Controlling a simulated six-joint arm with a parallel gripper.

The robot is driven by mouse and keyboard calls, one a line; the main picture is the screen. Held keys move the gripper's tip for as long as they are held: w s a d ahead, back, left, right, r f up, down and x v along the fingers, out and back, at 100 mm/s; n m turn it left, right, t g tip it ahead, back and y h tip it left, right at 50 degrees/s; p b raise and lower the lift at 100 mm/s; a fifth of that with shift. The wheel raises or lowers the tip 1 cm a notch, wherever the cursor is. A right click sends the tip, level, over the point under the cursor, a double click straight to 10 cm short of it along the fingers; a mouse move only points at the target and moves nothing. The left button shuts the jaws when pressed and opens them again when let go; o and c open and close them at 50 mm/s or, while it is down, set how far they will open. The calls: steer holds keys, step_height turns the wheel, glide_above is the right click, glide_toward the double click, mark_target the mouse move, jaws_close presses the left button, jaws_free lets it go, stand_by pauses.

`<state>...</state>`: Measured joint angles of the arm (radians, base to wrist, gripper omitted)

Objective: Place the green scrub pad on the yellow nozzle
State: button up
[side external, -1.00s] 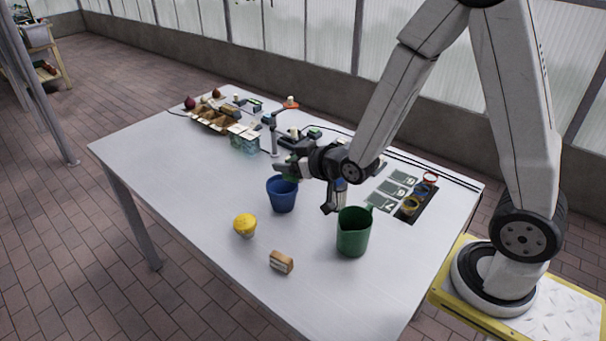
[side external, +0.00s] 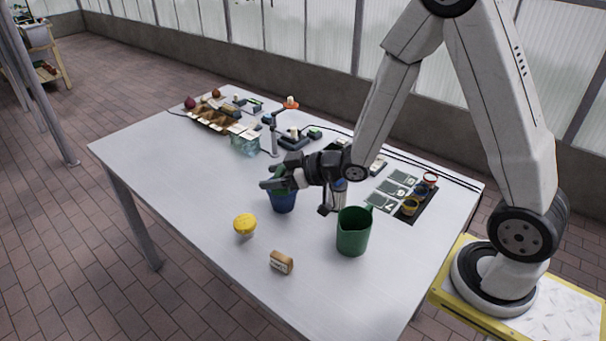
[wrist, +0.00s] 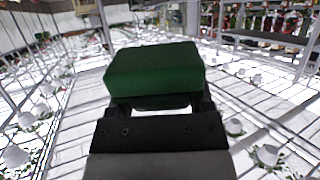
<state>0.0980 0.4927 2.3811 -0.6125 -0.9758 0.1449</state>
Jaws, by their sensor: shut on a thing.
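My gripper (side external: 273,181) is shut on the green scrub pad (wrist: 155,70), a dark green block that fills the middle of the wrist view. In the side view the pad shows only as a small green patch (side external: 280,171) between the fingers. The gripper and pad appear in front of or above the rim of the blue pot, well above the table. The yellow nozzle (side external: 245,222), a round yellow top on a pale base, stands upright on the table, lower and to the left of the gripper. Nothing lies on its top.
The blue pot (side external: 283,203) is partly hidden by the gripper. A green jug (side external: 352,233) stands to the right, and a small brown labelled block (side external: 281,262) lies near the front. A lamp (side external: 275,135) stands behind. The table's left part is clear.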

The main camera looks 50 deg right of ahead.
mark_target(274, 192)
steer(key=shift+s+a+f+n+g+y, duration=0.25)
steer(key=shift+a+f+n+g+y, duration=0.2)
steer(key=shift+n+y, duration=0.25)
steer(key=shift+s+a+f+n+g+y, duration=0.3)
steer(key=shift+s+n+g+y, duration=0.1)
steer(key=shift+n+g+y, duration=0.15)
steer(key=shift+s+a+f+n+g+y, duration=0.35)
steer(key=shift+n+g+y, duration=0.1)
steer(key=shift+y, duration=0.1)
steer(key=shift+w, duration=0.15)
steer(key=w+f, duration=0.2)
steer(key=w, duration=0.2)
steer(key=w+a+f, duration=0.1)
steer(key=w+f, duration=0.4)
steer(key=w, duration=0.2)
steer(key=shift+w+a+f, duration=0.2)
steer(key=shift+w+f, duration=0.1)
steer(key=shift+w, duration=0.05)
steer(key=shift+w+f, duration=0.45)
steer(key=shift+f, duration=0.05)
